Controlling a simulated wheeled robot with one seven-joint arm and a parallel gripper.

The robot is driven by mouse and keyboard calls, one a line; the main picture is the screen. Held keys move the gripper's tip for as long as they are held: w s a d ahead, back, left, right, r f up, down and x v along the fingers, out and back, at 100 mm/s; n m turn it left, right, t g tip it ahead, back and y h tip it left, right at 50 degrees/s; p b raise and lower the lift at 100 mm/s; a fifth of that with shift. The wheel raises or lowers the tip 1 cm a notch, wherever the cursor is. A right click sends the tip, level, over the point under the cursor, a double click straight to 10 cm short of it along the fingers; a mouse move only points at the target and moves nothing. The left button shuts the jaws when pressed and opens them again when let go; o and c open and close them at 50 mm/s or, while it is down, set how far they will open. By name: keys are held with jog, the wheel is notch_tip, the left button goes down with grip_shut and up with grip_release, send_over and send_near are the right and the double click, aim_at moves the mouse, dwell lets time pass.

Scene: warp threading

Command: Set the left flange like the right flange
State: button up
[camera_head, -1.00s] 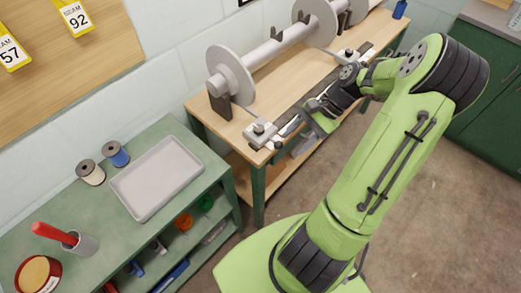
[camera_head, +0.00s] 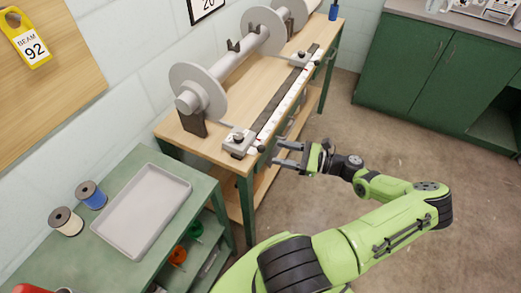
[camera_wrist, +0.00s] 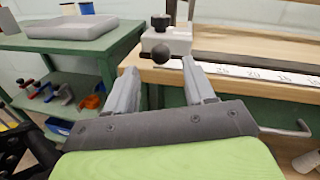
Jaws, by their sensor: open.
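The left flange (camera_head: 198,92) is a grey disc near the near end of the beam above the wooden bench (camera_head: 180,131). The right flange (camera_head: 267,30) is a similar disc farther along. A grey block (camera_head: 238,143) with a dark knob stands at the near end of the scale rail; it also shows in the wrist view (camera_wrist: 178,39). A dark ball (camera_wrist: 160,62) at its front appears between my fingertips in the wrist view. My gripper (camera_head: 276,153) is open and empty, beside the bench's front edge. I cannot tell whether it touches the ball.
A numbered scale (camera_head: 290,98) runs along the bench front, with a second block (camera_head: 298,59) at its far end. A green cart (camera_head: 150,254) at left holds a grey tray (camera_head: 142,210) and spools. The floor right of the bench is clear up to green cabinets (camera_head: 428,75).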

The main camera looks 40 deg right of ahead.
aim_at(261, 149)
jog(key=b+x, duration=0.1)
jog(key=x, duration=0.6)
jog(key=shift+w, duration=0.15)
jog(key=shift+c, duration=0.3)
grip_shut()
